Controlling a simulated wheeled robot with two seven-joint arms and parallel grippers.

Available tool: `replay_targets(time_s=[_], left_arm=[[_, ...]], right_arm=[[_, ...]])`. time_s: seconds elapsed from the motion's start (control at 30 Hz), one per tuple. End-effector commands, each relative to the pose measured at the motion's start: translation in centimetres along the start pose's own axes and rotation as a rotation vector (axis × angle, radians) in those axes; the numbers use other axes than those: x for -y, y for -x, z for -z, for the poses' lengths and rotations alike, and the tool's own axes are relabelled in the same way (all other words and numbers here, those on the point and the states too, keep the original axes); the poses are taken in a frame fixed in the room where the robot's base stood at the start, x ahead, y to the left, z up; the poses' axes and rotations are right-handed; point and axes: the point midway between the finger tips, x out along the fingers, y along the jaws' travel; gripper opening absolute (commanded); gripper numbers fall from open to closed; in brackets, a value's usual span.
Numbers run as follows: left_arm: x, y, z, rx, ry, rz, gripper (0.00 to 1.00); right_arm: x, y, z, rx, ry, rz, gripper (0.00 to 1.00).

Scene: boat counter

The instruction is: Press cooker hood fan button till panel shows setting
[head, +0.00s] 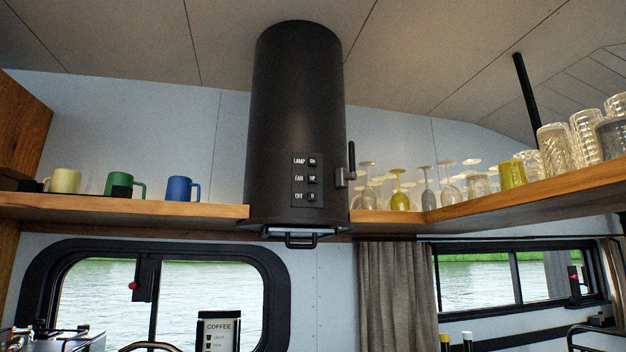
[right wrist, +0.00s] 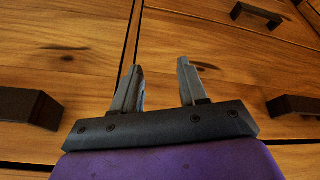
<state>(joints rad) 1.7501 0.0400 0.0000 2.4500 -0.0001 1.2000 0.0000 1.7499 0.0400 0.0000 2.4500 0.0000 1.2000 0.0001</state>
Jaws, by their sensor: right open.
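The cooker hood (head: 296,110) is a tall black cylinder in the middle of the head view. A control panel (head: 306,180) on its front has rows labelled LAMP, FAN and OFF. The fan button (head: 312,179) is the small black one in the middle row; its marking is too small to read surely. My right gripper (right wrist: 162,84) shows only in the right wrist view. It is open and empty, in front of wooden drawer fronts, away from the hood. My left gripper is not in view.
A wooden shelf (head: 140,207) with several mugs runs left of the hood. A right shelf (head: 520,197) holds several glasses. A lever (head: 349,170) sticks out on the hood's right side, and a handle (head: 300,240) hangs below. Drawers with dark handles (right wrist: 257,15) surround my right gripper.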

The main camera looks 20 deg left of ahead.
Motion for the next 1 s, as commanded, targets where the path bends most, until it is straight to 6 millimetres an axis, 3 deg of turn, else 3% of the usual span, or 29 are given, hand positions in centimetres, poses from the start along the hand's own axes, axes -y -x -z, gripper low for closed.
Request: replay_targets(time_s=[0.2,0.27,0.5,0.53,1.0], left_arm=[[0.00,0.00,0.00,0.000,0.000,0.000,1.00],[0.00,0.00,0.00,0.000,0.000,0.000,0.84],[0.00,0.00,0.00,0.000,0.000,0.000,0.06],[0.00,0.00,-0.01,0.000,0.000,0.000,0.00],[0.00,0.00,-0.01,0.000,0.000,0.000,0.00]], right_arm=[[0.00,0.00,0.00,0.000,0.000,0.000,0.43],[0.00,0.00,0.00,0.000,0.000,0.000,0.43],[0.00,0.00,0.00,0.000,0.000,0.000,0.43],[0.00,0.00,0.00,0.000,0.000,0.000,0.43],[0.00,0.00,0.00,0.000,0.000,0.000,0.43]])
